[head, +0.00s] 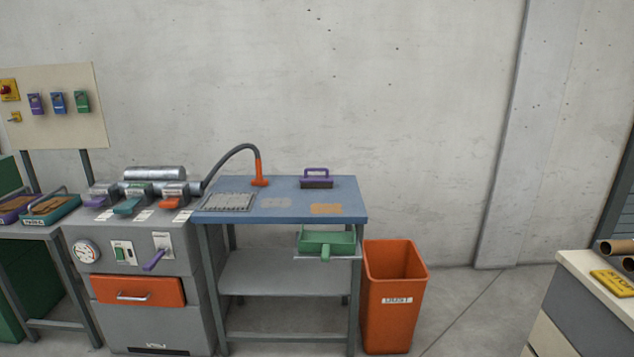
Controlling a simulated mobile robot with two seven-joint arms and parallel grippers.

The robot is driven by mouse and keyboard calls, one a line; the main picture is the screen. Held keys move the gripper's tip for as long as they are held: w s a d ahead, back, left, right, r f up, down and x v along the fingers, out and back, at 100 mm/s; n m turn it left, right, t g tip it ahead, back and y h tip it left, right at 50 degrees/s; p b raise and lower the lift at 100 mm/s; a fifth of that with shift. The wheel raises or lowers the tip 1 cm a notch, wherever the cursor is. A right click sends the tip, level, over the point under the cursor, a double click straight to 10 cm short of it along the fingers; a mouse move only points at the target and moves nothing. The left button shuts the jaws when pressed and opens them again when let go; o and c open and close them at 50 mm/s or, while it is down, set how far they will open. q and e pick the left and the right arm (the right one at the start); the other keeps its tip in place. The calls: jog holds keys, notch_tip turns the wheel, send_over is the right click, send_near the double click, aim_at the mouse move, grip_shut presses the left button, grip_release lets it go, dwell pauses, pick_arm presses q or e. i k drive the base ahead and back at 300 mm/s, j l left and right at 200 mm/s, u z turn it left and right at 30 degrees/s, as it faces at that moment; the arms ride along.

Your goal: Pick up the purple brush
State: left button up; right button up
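The purple brush (316,177) stands upright on the blue top of the work table (285,210), toward the back and right of centre. It has a purple loop handle over a dark block. Nothing touches it. Neither of my grippers shows in the head view.
An orange nozzle (260,175) on a grey hose and a metal grate (228,202) lie left of the brush. An orange bin (392,295) stands right of the table. The grey machine (140,270) adjoins left.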

aim_at(306, 181)
jog(key=i+l+z, duration=0.25)
jog(key=i, duration=0.3)
jog(key=i+l+z, duration=0.25)
jog(key=i, duration=0.3)
jog(key=i+l+z, duration=0.1)
jog(key=i+z, duration=0.2)
jog(key=i, duration=0.25)
